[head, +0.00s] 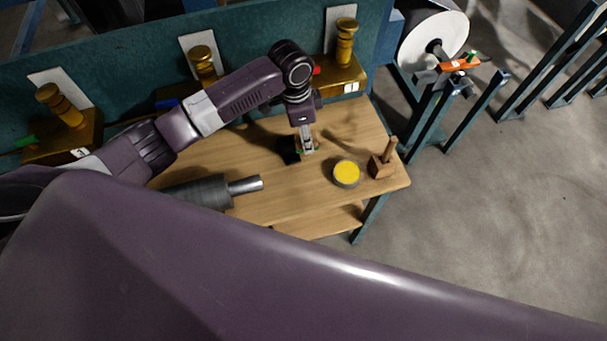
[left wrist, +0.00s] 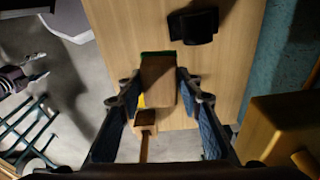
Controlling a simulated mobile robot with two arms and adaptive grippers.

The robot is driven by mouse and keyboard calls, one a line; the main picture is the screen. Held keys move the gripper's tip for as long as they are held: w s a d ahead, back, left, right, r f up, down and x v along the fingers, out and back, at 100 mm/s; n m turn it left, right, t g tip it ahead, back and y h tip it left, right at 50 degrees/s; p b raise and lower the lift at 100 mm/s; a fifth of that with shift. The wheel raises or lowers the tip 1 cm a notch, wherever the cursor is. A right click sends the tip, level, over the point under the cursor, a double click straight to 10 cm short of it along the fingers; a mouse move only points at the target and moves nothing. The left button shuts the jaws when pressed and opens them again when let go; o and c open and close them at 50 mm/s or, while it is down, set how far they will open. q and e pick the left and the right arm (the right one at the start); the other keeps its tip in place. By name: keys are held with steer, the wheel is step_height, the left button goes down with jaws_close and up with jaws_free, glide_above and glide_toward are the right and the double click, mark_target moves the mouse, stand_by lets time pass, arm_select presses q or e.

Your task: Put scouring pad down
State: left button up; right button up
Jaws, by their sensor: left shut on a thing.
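The scouring pad is a brown block with a green face (left wrist: 158,80), between the two fingers of my left gripper (left wrist: 156,97) in the left wrist view. My left gripper is shut on the pad. The pad is low over the tabletop; I cannot tell whether it touches. My right gripper is not in view.
A black object (head: 287,150) is close left of the gripper. A yellow-topped tin (head: 346,172), a wooden block with a handle (head: 383,162) and a grey roller (head: 200,192) are also on the table. Brass fixtures (head: 345,75) line the back. Bare wood shows behind the tin.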

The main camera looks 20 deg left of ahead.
arm_select(q)
step_height(320, 180, up, 3)
steer(key=s+d+m+b, duration=0.2)
steer(key=d+m+b, duration=0.15)
steer(key=b, duration=0.25)
step_height(320, 180, up, 3)
steer(key=m+g+b, duration=0.1)
steer(key=m+b, duration=0.3)
steer(key=m, duration=0.1)
glide_above(309, 186)
steer(key=shift+n, duration=0.25)
steer(key=f+p, duration=0.2)
steer(key=f, duration=1.1)
steer(key=shift+a+f, duration=0.15)
steer(key=shift+a, duration=0.05)
step_height(309, 186, down, 5)
steer(key=shift+r+p, duration=0.1)
steer(key=shift+p, duration=0.45)
steer(key=shift+f, duration=0.35)
steer(key=shift+f, duration=0.1)
steer(key=o, duration=1)
